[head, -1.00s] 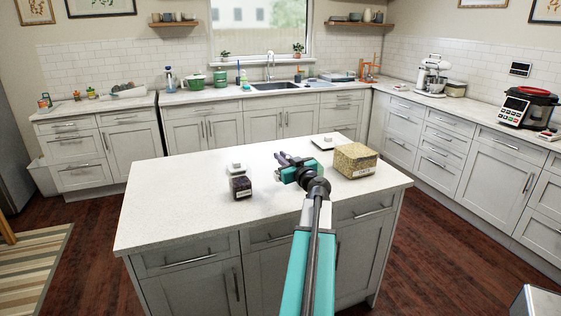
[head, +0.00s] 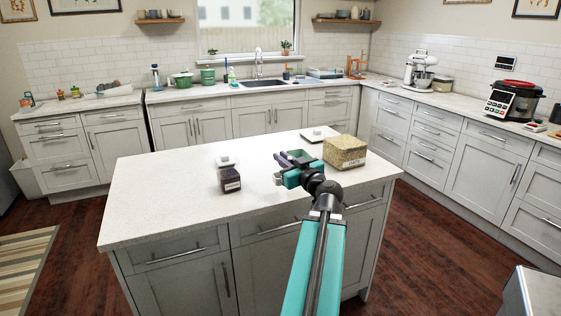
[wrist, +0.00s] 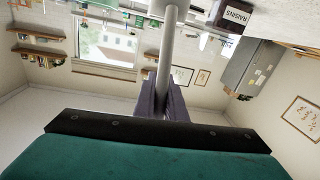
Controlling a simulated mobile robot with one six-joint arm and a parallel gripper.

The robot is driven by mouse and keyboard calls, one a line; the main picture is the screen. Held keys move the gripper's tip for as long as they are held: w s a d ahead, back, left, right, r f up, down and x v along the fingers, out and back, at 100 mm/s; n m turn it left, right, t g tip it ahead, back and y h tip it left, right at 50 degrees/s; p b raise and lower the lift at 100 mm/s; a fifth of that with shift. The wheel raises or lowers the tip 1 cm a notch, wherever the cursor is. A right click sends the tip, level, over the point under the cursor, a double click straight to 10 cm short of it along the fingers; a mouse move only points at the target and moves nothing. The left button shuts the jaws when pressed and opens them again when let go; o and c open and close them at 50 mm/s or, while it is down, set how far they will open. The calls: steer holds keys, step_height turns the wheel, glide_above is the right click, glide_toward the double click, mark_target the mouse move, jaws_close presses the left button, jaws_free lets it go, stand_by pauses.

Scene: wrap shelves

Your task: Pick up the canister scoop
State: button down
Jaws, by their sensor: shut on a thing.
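My gripper (head: 294,157) is above the island top, between the dark raisins canister (head: 230,180) and the tan, grainy square canister (head: 345,152). In the wrist view its two purple-grey fingers (wrist: 166,100) are shut on a pale grey rod, which looks like the handle of the scoop (wrist: 167,45). In the head view I cannot make out the scoop clearly. The raisins canister also shows in the wrist view (wrist: 234,20).
A white lid with a knob (head: 226,161) lies behind the raisins canister. The left and front of the island top (head: 150,205) are clear. Counters with a sink and appliances line the walls.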

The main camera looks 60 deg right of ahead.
steer(key=shift+s+a+f+b, duration=0.15)
steer(key=shift+s+a+b, duration=0.3)
steer(key=shift+b, duration=2.85)
steer(key=shift+s+a+r+b, duration=0.3)
steer(key=shift+s+b, duration=0.2)
steer(key=shift+b, duration=1.35)
steer(key=shift+r, duration=0.1)
